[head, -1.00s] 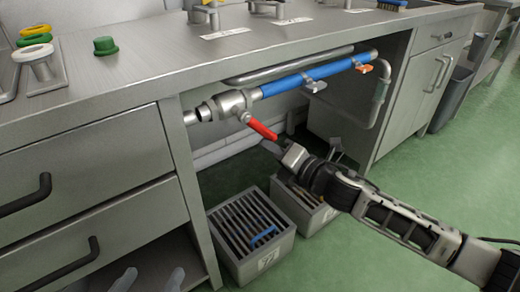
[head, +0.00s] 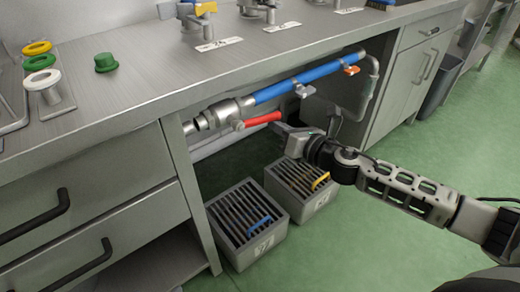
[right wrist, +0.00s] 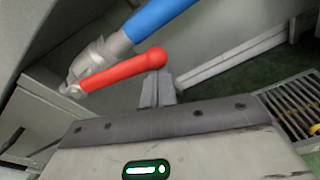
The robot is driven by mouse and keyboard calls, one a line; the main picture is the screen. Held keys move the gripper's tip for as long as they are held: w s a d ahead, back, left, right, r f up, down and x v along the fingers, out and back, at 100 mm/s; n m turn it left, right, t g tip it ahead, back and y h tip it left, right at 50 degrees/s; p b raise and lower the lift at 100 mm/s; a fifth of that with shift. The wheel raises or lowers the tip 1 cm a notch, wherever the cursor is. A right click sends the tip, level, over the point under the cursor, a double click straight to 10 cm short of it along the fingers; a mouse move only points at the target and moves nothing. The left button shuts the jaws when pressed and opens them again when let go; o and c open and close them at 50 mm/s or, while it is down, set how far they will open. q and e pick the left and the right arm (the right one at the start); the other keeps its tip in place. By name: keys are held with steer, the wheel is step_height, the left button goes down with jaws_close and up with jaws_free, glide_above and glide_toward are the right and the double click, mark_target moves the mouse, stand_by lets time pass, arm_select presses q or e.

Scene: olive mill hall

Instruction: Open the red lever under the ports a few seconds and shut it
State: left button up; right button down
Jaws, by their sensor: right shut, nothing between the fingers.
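The red lever (head: 262,119) sits on a metal valve (head: 228,112) in the pipe below the counter. It points right, roughly in line with the blue pipe (head: 290,82). The lever (right wrist: 125,70) also shows in the right wrist view, its round end just above my fingertips. My right gripper (head: 281,131) is shut and empty, with its tips just below the lever's free end; they look to touch it or nearly so. My left gripper is not in view.
Two slotted grey crates, one with a blue bar (head: 240,255) and one with a yellow bar (head: 318,205), stand on the green floor under the pipe. Drawers (head: 90,185) border the opening at left.

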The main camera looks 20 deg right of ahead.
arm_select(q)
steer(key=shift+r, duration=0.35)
arm_select(e)
steer(key=shift+r, duration=0.2)
step_height(320, 180, down, 5)
steer(key=a+b, duration=0.2)
steer(key=b, duration=0.1)
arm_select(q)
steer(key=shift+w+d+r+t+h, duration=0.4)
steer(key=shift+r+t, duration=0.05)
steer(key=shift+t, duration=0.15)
arm_select(e)
steer(key=r+v, duration=0.1)
steer(key=v, duration=0.8)
steer(key=shift+s+d+r, duration=0.2)
steer(key=shift+s+d, duration=0.05)
steer(key=shift+d, duration=0.1)
